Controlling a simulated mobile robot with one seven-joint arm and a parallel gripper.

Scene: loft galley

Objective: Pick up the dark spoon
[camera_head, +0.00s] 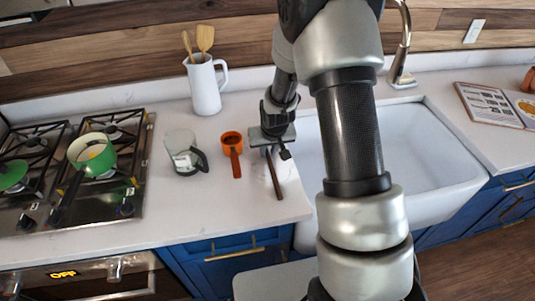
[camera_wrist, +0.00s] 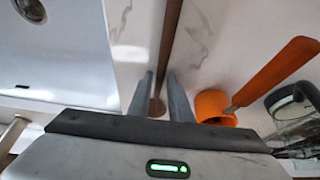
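The dark spoon (camera_head: 274,178) lies on the white counter between the orange scoop and the sink, its long brown handle running toward the counter's front edge. In the wrist view the spoon (camera_wrist: 170,35) runs down between the two fingers, with its rounded end low between them. My gripper (camera_head: 269,150) is over the spoon's far end, pointing down. In the wrist view my gripper (camera_wrist: 159,76) is open, with a finger on each side of the spoon and narrow gaps showing. The gripper hides part of the spoon's far end in the head view.
An orange scoop (camera_head: 232,143) lies close to the left of the gripper, and a glass jug (camera_head: 182,150) stands beyond it. A white pitcher (camera_head: 204,88) with utensils stands behind. The white sink (camera_head: 425,150) is to the right; the stove (camera_head: 115,190) is left.

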